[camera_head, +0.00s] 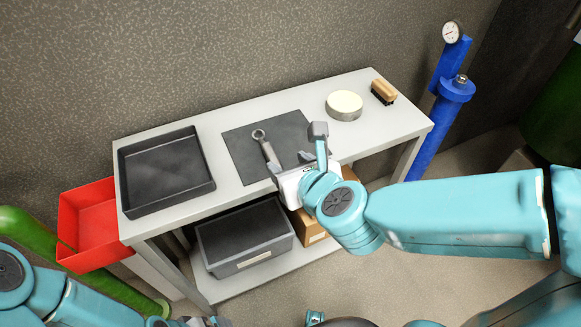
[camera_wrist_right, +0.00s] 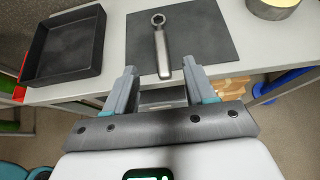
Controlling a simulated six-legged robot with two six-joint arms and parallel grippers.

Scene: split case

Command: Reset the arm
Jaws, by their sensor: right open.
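My right gripper (camera_head: 297,148) is open and empty at the front edge of the table. In the right wrist view, its two fingers (camera_wrist_right: 158,78) stand wide apart with nothing between them. A grey ring-headed tool (camera_head: 264,144) lies on the dark mat (camera_head: 239,152), just beyond the fingers. It also shows in the right wrist view (camera_wrist_right: 161,42), its handle end pointing toward the gap. My left arm comes in at the bottom left of the head view. Its gripper is largely cut off by the frame edge, so its jaws cannot be made out.
A black tray (camera_head: 165,200) sits on the table's (camera_head: 225,120) left end. A round tin (camera_head: 344,105) and a wooden brush (camera_head: 383,92) stand at the right. A red bin (camera_head: 85,222) hangs at the left. A grey crate (camera_head: 245,265) and cardboard box (camera_head: 310,236) are below.

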